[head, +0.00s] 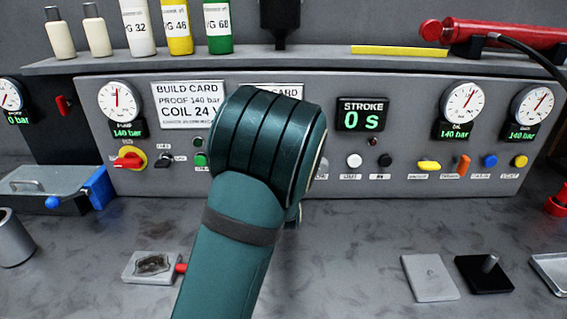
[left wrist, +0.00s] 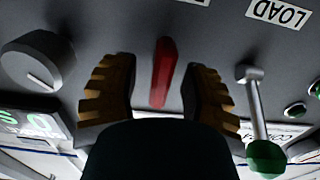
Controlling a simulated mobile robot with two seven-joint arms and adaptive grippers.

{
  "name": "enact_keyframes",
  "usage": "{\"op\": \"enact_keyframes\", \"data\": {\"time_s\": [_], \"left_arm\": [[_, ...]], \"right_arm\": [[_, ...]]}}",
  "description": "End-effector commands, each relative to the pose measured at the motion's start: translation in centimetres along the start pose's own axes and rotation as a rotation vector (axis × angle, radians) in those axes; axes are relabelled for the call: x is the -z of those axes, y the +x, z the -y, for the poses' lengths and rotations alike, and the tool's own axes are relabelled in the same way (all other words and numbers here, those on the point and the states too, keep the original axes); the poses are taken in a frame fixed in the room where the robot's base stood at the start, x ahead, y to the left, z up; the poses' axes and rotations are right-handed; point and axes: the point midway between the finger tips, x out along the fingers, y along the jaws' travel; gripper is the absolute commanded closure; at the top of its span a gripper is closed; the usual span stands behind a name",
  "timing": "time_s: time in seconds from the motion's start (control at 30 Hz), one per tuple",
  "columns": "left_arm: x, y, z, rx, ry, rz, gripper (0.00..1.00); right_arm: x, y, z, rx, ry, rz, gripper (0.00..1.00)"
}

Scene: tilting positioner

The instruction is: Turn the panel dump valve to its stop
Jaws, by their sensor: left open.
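In the left wrist view a slim red handle (left wrist: 163,74) stands out from the grey panel; it looks like the dump valve, though I see no label for it. My left gripper (left wrist: 158,66) is open, with one ridged finger on each side of the handle and a gap on both sides. The handle lies nearly in line with the fingers. In the head view my own teal arm hides this gripper and the handle against the panel (head: 340,185). My right gripper is not in view.
In the left wrist view a lever with a green ball (left wrist: 266,155) stands close right of the fingers, and a round grey knob (left wrist: 38,62) is at left. A yellow-red switch (head: 130,158) sits at the panel's left.

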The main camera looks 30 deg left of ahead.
Motion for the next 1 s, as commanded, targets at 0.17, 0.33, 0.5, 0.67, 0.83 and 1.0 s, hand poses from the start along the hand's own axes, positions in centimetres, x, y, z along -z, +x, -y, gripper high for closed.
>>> {"op": "enact_keyframes", "data": {"time_s": [0.17, 0.33, 0.5, 0.67, 0.83, 1.0], "left_arm": [[0.0, 0.0, 0.0, 0.0, 0.0, 0.0, 0.7], [0.0, 0.0, 0.0, 0.0, 0.0, 0.0, 1.0], [0.0, 0.0, 0.0, 0.0, 0.0, 0.0, 1.0], [0.1, 0.1, 0.0, 0.0, 0.012, -0.001, 1.0], [0.2, 0.1, 0.0, 0.0, 0.064, -0.002, 1.0], [0.2, 0.1, -0.1, 0.0, 0.17, -0.002, 1.0]], "right_arm": [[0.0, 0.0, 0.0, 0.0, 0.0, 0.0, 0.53], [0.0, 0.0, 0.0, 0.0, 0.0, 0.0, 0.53], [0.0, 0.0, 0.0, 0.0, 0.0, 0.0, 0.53], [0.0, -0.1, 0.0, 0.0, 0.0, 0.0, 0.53], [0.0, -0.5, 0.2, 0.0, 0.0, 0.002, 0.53], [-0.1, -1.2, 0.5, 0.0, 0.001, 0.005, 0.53]]}}
